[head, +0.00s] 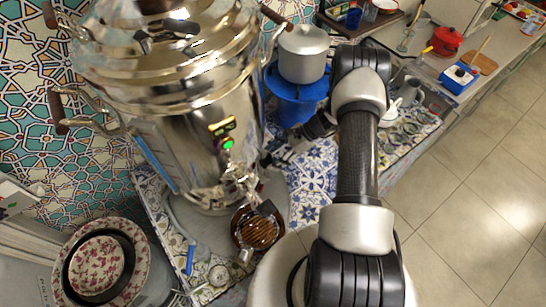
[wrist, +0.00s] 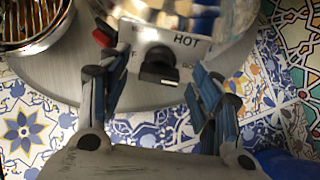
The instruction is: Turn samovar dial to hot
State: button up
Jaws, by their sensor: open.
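The samovar (head: 190,115) is a large shiny metal urn at the left of the head view, with a tap and a green light on its front. In the wrist view the dial (wrist: 158,66) is a black knob on a pale plate (wrist: 140,36). The word HOT is printed at the plate's upper right, with partly hidden lettering to the left. I cannot tell which mark the knob points at. My gripper (wrist: 150,84) is open, its two fingers on either side of the knob with gaps between. In the head view my arm mostly hides the gripper, and the dial is not visible.
A grey pot (head: 303,55) on a blue stand (head: 296,97) is close beside the samovar. Bowls (head: 97,264) are stacked at the lower left. Tiled floor lies open at the right.

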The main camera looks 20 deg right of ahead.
jog(key=shift+w+a+f, duration=0.1)
jog(key=shift+a+f, duration=0.2)
jog(key=shift+f, duration=0.05)
jog(key=c, duration=1.1)
